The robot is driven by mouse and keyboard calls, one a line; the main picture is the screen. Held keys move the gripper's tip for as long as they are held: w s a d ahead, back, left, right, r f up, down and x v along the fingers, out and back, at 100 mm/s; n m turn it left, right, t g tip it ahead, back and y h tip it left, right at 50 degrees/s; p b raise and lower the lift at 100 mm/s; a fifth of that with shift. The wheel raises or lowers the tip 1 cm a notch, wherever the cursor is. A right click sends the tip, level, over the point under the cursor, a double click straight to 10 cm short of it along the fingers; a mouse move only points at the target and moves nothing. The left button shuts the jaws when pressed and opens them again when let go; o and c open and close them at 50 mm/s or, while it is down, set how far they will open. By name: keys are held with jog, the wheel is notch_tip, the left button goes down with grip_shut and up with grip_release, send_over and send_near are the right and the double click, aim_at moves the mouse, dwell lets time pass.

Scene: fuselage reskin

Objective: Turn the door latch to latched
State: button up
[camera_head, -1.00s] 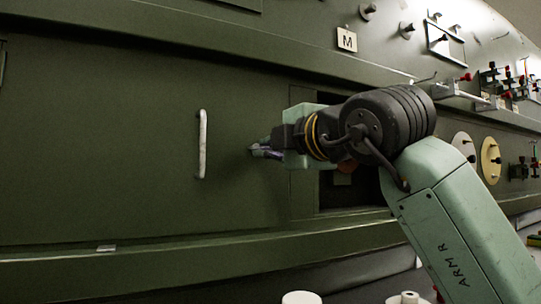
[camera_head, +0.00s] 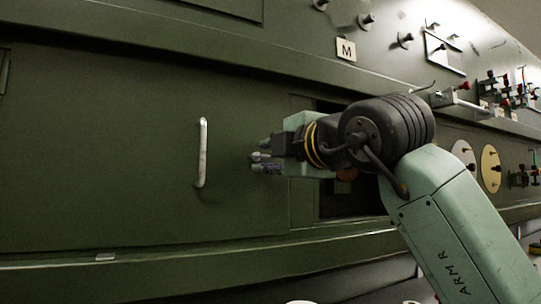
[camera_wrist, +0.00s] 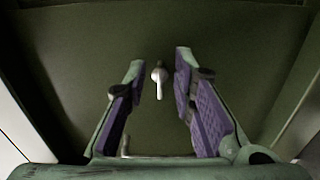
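The door latch (camera_wrist: 159,80) is a small pale lever on a round hub, seen in the wrist view on the green door panel. Its lever points down in that picture. My gripper (camera_wrist: 159,64) is open, with a purple-padded finger on each side of the latch in that view; no contact shows. In the head view my gripper (camera_head: 258,162) is in front of the door (camera_head: 110,150), right of the white bar handle (camera_head: 202,152). The latch is hidden there behind my gripper.
A dark opening (camera_head: 335,203) in the green wall lies behind my wrist. A plate marked M (camera_head: 346,49) is above. Several valves and fittings (camera_head: 505,95) project from the wall at upper right. The door left of the bar handle is clear.

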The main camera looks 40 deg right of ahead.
jog(key=v, duration=1.2)
dwell(0.3)
